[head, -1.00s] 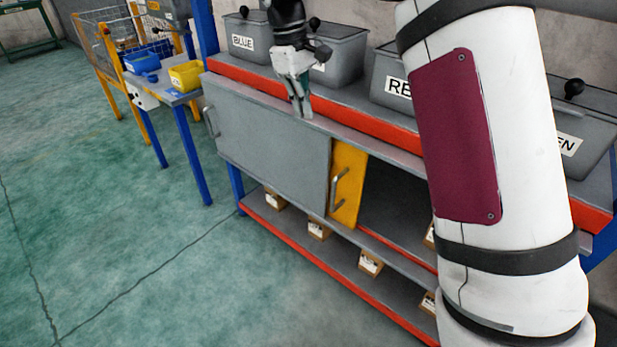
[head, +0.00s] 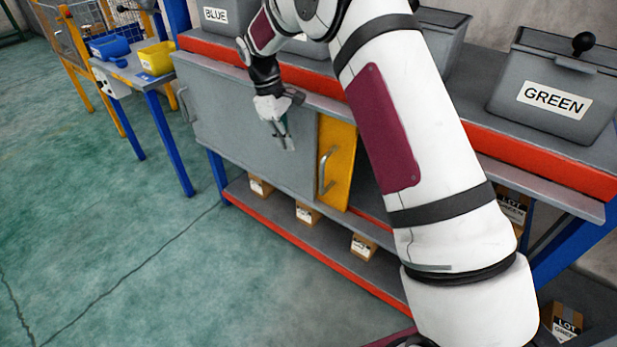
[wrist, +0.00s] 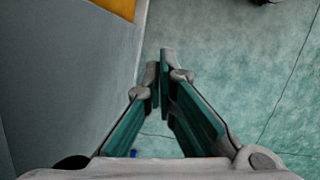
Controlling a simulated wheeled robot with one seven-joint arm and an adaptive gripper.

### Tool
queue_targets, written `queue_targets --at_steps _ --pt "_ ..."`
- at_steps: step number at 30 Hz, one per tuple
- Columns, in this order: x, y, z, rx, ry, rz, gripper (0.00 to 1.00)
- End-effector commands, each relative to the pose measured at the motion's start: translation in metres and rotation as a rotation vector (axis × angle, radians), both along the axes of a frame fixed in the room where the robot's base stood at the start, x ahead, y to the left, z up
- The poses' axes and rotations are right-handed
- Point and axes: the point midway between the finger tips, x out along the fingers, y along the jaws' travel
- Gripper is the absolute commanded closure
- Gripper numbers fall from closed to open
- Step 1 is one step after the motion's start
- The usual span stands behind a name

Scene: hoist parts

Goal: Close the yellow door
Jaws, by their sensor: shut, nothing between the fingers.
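The yellow door (head: 337,168) shows as a narrow upright panel with a metal handle (head: 322,171). It stands right of the grey sliding door (head: 235,120), which seems to overlap its left part. Dark open space shows to its right, partly hidden by my arm. A corner of the yellow door also shows at the top of the wrist view (wrist: 118,6). My gripper (head: 287,140) is shut and empty. It is in front of the grey door, left of the yellow door's handle. In the wrist view my fingertips (wrist: 163,62) are together, beside the grey panel and above the floor.
Grey lidded bins, including the GREEN bin (head: 553,95), stand on the red-edged shelf above. Small boxes (head: 308,213) sit on the lower shelf. A side table with a blue bin (head: 109,47) and yellow bin (head: 157,58) stands at left. The green floor (head: 110,250) in front is clear.

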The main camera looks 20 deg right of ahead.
Motion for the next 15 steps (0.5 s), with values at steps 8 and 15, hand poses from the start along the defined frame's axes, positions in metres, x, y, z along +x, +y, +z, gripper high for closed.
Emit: queue_targets --at_steps 8,15 --pt "-0.01 -0.011 -0.056 0.0 0.004 -0.001 1.0" --pt "-0.018 -0.018 -0.101 0.0 0.004 -0.001 1.0"
